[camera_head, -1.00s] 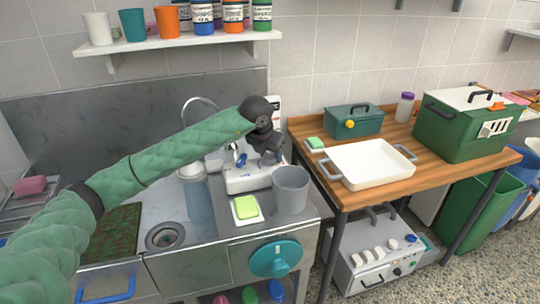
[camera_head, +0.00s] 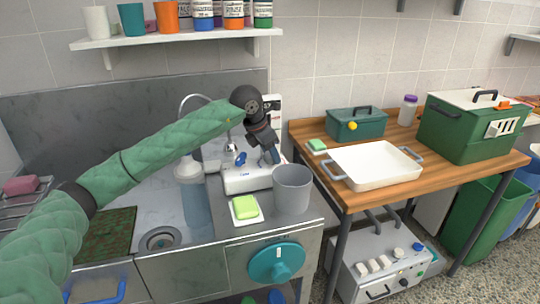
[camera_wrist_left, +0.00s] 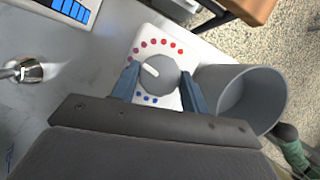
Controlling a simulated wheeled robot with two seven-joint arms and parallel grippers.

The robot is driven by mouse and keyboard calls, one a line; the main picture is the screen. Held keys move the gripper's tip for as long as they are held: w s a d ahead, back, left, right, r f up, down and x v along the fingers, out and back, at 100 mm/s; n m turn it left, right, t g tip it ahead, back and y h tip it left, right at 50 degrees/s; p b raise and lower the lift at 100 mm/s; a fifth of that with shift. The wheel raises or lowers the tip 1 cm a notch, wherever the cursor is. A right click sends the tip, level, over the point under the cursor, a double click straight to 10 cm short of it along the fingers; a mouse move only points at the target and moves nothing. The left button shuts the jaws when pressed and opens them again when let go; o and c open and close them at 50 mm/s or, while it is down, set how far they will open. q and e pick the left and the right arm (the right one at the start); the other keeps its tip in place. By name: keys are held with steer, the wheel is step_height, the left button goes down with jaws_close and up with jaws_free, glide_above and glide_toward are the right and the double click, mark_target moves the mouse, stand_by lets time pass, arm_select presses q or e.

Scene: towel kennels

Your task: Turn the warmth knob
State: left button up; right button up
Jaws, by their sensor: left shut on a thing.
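In the left wrist view the warmth knob (camera_wrist_left: 156,75) is a round grey knob with a white pointer line aimed up and left. It sits on a white panel with an arc of red dots above and blue dots below. My left gripper (camera_wrist_left: 160,84) has one blue-grey finger on each side of the knob and is shut on it. In the head view the left gripper (camera_head: 271,158) reaches down at the white appliance (camera_head: 249,180) on the steel counter; the knob is hidden there. My right gripper is not in view.
A grey cup (camera_head: 292,189) stands close beside the appliance and gripper. A green sponge (camera_head: 245,207) lies in front, and a white-topped bottle (camera_head: 195,202) stands left. A large teal dial (camera_head: 276,263) is on the counter's front. A white tray (camera_head: 374,165) sits on the wooden table.

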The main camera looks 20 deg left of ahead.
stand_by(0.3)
arm_select(q)
steer(key=o, duration=1)
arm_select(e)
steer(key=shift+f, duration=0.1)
arm_select(q)
steer(key=shift+s+a+r, duration=0.1)
steer(key=shift+a+r, duration=0.1)
steer(key=shift+r, duration=0.25)
steer(key=b+v, duration=0.1)
steer(key=v, duration=0.5)
steer(key=shift+r, duration=0.35)
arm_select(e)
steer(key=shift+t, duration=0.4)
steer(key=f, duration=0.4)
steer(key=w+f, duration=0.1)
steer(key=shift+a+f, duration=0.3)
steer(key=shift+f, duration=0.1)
arm_select(q)
steer(key=shift+s+a, duration=0.15)
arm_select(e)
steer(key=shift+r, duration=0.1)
